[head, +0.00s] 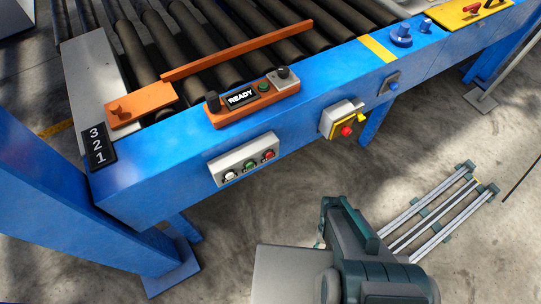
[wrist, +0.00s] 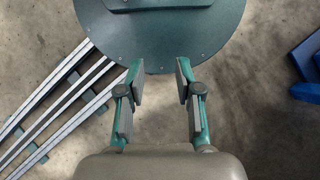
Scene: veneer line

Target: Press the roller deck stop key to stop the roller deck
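A grey key box (head: 243,159) is on the front face of the blue beam, with a white key (head: 230,176), a green key (head: 250,166) and a red key (head: 268,155) in a row. Further right on the same face is a yellow-fronted box with a red mushroom button (head: 346,131). I cannot read any label saying which is the stop key. In the wrist view my gripper (wrist: 160,75) is open and empty, its two fingers apart, above the floor and my round green base. It touches no key. In the head view my arm is at the lower right, clear of the beam.
The roller deck (head: 200,35) lies behind the blue beam (head: 170,160). A blue post (head: 60,200) stands left. Floor before the beam is mostly clear.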

